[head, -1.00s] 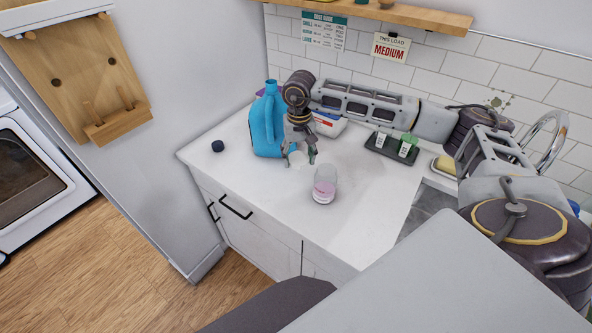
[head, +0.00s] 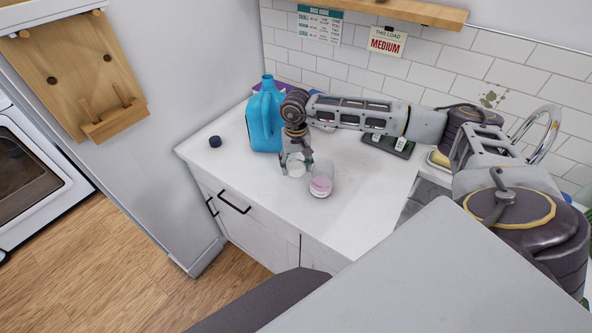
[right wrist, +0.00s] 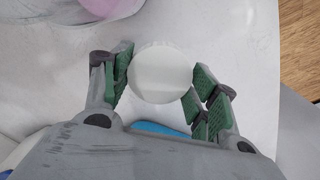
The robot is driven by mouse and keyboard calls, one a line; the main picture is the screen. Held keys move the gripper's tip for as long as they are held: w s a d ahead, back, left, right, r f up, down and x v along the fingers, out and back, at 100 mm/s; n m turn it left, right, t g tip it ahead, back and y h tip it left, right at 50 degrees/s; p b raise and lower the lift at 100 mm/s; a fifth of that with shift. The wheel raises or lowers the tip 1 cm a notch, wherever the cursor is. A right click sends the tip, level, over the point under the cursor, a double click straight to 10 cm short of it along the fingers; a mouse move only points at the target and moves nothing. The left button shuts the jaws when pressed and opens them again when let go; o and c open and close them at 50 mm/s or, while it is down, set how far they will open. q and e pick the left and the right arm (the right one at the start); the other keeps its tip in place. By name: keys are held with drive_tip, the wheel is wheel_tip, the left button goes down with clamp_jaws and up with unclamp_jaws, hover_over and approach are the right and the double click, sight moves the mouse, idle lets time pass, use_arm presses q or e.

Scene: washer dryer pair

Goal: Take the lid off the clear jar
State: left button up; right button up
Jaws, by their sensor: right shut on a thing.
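The clear jar (head: 321,180) stands upright on the white counter with pink contents in its lower part. Its top is uncovered. Part of it shows at the top left of the right wrist view (right wrist: 98,8). The lid (right wrist: 162,73), a round whitish disc, is off the jar and between the green-padded fingers of my right gripper (right wrist: 160,88). The right gripper (head: 296,167) is shut on the lid, just left of the jar in the head view. I cannot tell whether the lid touches the counter. My left gripper is not in view.
A blue jug (head: 264,122) stands behind the gripper. A dark cap (head: 215,141) lies at the counter's left. A dark tray (head: 388,146) with small tags lies at the back right. The counter's front left (head: 250,185) is clear.

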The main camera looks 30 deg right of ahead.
sight(296, 166)
wheel_tip(296, 166, down, 3)
drive_tip(key=shift+f+p, duration=0.15)
drive_tip(key=shift+p, duration=0.15)
drive_tip(key=shift+f, duration=0.15)
drive_tip(key=o, duration=1.1)
drive_tip(key=shift+r, duration=0.3)
wheel_tip(296, 166, up, 12)
drive_tip(key=shift+f+b, duration=0.15)
drive_tip(key=shift+b, duration=1.1)
drive_tip(key=shift+s+a, duration=0.1)
